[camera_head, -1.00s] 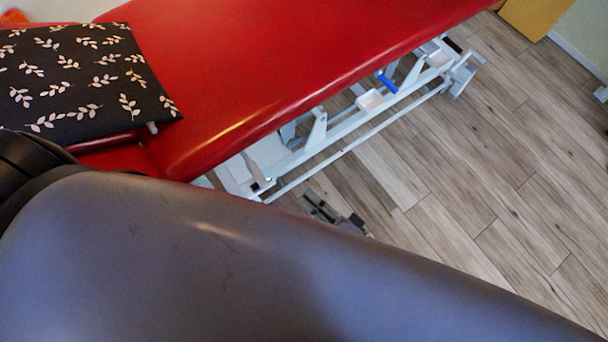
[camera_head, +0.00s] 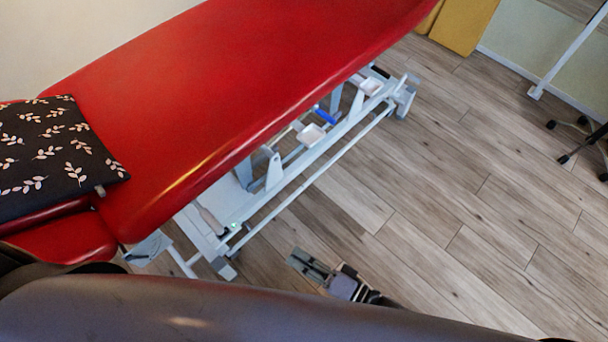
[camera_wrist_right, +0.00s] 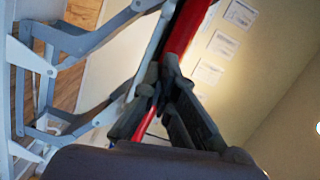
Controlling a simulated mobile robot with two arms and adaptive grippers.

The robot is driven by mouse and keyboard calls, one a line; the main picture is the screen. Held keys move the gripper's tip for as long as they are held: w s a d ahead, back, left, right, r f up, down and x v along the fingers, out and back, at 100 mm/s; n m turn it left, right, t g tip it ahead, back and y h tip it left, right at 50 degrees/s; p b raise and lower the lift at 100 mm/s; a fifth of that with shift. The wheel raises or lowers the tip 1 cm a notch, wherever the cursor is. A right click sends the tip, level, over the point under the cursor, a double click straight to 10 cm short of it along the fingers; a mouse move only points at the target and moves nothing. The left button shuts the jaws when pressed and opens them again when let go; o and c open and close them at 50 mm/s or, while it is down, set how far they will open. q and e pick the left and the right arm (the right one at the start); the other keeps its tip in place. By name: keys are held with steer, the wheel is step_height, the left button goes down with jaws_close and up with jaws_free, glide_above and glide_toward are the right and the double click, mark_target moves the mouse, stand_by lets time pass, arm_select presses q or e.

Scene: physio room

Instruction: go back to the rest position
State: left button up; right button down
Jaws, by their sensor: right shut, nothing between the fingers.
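My right gripper (camera_head: 308,264) shows low in the middle of the head view, above the wooden floor and clear of the treatment table. It is shut and holds nothing. Its dark fingers also show in the right wrist view (camera_wrist_right: 165,95), with the red of the table and its pale frame behind them. The rest of the right arm is mostly hidden behind a dark rounded surface along the bottom of the head view. My left gripper is not in view.
The red treatment table (camera_head: 240,80) runs diagonally across the head view on a white metal frame (camera_head: 290,185). A dark leaf-patterned pillow (camera_head: 52,155) lies at its near left end. Wheeled black feet (camera_head: 570,140) stand at the right. The wooden floor (camera_head: 450,190) between is open.

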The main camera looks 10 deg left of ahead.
steer(key=w+d+f+n+t+h, duration=0.1)
steer(key=w+d+f+h, duration=0.2)
steer(key=d+f, duration=0.3)
steer(key=w+d+f+t+h, duration=0.1)
steer(key=w+d+f+h, duration=0.25)
steer(key=f, duration=0.45)
steer(key=s+d+f+n+g+h, duration=0.1)
steer(key=s+d+f+h, duration=0.3)
steer(key=d+f, duration=0.5)
steer(key=s+d+f+n+g+h, duration=0.1)
steer(key=s+d+f, duration=0.4)
steer(key=s, duration=0.5)
steer(key=s+d+f+n+g+h, duration=0.2)
steer(key=s+d+f+g+h, duration=0.2)
steer(key=s, duration=0.7)
step_height(320, 180, down, 2)
steer(key=shift+d+f+g, duration=0.2)
steer(key=shift+d+g, duration=0.15)
steer(key=shift+g, duration=0.65)
steer(key=shift+s, duration=0.1)
